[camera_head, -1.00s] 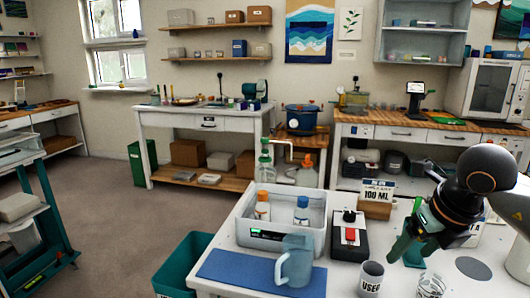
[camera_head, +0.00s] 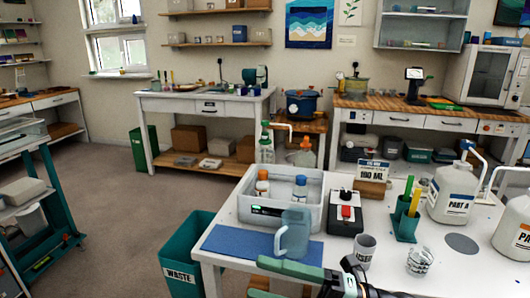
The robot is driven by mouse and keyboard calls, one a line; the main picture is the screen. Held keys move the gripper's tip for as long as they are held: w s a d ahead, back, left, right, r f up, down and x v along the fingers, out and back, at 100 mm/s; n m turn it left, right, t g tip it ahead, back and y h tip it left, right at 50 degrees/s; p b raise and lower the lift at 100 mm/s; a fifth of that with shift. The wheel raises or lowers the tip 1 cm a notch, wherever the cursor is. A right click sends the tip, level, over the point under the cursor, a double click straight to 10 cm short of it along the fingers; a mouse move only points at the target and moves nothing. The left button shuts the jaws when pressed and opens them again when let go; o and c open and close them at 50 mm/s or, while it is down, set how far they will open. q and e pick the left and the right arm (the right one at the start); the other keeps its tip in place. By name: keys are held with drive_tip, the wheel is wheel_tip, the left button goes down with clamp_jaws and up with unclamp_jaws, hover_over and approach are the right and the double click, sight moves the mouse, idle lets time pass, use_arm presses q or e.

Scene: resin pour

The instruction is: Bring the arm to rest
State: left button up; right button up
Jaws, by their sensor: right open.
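My right gripper (camera_head: 257,277) is low in the head view, at the front edge of the white table (camera_head: 215,250). Its two green fingers point left and stand apart, with nothing seen between them. Its dark wrist shows at the bottom edge; the rest of the arm is out of view. The upper finger is just in front of the clear blue pitcher (camera_head: 294,236) in the picture; I cannot tell the gap between them. My left gripper does not show.
The table holds a blue mat (camera_head: 230,240), a grey bin with bottles (camera_head: 285,219), a black box with a red switch (camera_head: 345,218), a mug (camera_head: 363,250), a glass (camera_head: 419,262), a green holder (camera_head: 406,220) and white jugs (camera_head: 453,195). A teal waste bin (camera_head: 182,270) stands left.

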drive_tip(key=w+d+f+m+t+h, duration=0.2)
drive_tip(key=d+f+m+t+h, duration=0.45)
drive_tip(key=m, duration=0.65)
drive_tip(key=w+d+f+m+t+h, duration=0.2)
drive_tip(key=d+f+m+t+h, duration=0.2)
drive_tip(key=f+m+t+h, duration=0.55)
drive_tip(key=s+d+f+m+g+h, duration=0.1)
drive_tip(key=s+f+m+g, duration=0.35)
drive_tip(key=s+f, duration=0.4)
drive_tip(key=s+d+f+m+g, duration=0.1)
drive_tip(key=s+f+m+g, duration=0.35)
drive_tip(key=f, duration=0.65)
use_arm(q)
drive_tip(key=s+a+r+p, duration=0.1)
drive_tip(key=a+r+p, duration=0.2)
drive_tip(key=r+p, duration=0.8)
drive_tip(key=p, duration=0.4)
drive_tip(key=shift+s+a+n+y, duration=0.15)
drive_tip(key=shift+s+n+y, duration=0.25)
use_arm(e)
drive_tip(key=s+d+r, duration=0.1)
drive_tip(key=r, duration=0.4)
drive_tip(key=s+d+r+h, duration=0.1)
drive_tip(key=s+d+r, duration=0.1)
drive_tip(key=r, duration=0.4)
drive_tip(key=shift+d+g, duration=0.25)
drive_tip(key=shift+g, duration=0.15)
